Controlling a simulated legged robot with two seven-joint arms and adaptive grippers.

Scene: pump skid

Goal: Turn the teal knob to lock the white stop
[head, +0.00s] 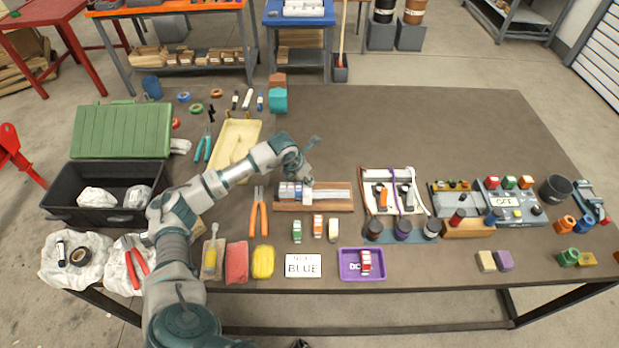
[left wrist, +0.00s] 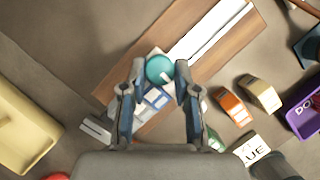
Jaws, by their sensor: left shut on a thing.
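The teal knob (left wrist: 159,69) shows between the fingertips of my left gripper (left wrist: 160,75) in the left wrist view; the fingers are shut on it. In the head view my left gripper (head: 305,176) reaches down to the wooden board (head: 341,206), and its wrist hides the knob. Part of a white piece, seemingly the stop, shows beside the fingertips. Blue-and-white blocks (left wrist: 155,98) sit at the board's left end, below the knob. A white strip (left wrist: 212,38) runs along the board away from them. Whether the stop is locked cannot be told. My right gripper is not in view.
Orange pliers (head: 259,212) lie left of the board. Small green, orange and tan toy cars (head: 318,226) stand in front. A purple tray (head: 350,273) and a BLUE sign (head: 303,265) lie nearer. A cable rack (head: 395,192) stands right. The table behind the board is clear.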

